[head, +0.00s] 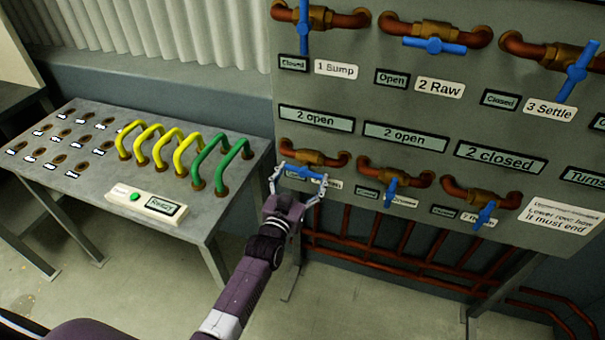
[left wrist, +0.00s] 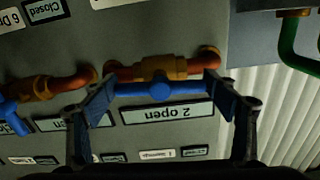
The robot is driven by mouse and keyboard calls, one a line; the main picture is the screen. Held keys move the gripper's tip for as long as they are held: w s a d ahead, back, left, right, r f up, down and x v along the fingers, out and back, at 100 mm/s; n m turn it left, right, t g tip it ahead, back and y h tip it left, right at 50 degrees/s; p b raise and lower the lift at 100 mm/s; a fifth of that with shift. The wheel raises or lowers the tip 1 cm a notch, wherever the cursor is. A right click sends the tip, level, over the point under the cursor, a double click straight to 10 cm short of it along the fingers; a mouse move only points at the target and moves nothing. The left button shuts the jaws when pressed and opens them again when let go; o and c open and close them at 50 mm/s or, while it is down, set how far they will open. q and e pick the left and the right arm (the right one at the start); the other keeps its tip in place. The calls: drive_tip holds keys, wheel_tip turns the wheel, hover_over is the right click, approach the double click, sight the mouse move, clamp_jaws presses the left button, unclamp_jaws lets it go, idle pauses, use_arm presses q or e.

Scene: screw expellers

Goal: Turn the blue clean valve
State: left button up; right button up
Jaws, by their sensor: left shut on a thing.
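The blue handle (head: 305,173) of the lower-left valve lies level across its brass body (head: 305,158) on the grey panel. My left gripper (head: 298,178) is around this handle, with one finger at each end. In the left wrist view, my left gripper (left wrist: 158,92) is shut on the blue handle (left wrist: 160,90), its dark fingers against both ends. The sign above reads "2 open". The name label beneath this valve is mostly hidden by my gripper, so I cannot read it. My right gripper is not in view.
Two more lower-row valves (head: 390,190) (head: 484,213) stand to the right, their handles steep. Copper pipes (head: 400,262) run below. A table (head: 110,190) with yellow and green hoops stands left.

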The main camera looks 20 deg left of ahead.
use_arm(q)
drive_tip(key=shift+n, duration=0.5)
drive_tip(key=o, duration=1.2)
drive_tip(key=shift+c, duration=0.2)
drive_tip(key=s, duration=1.2)
drive_tip(key=shift+a, duration=0.15)
drive_tip(key=shift+s, duration=0.1)
drive_tip(key=s+p, duration=0.3)
drive_tip(key=s, duration=0.4)
drive_tip(key=shift+s+a, duration=0.15)
drive_tip(key=shift+s, duration=0.25)
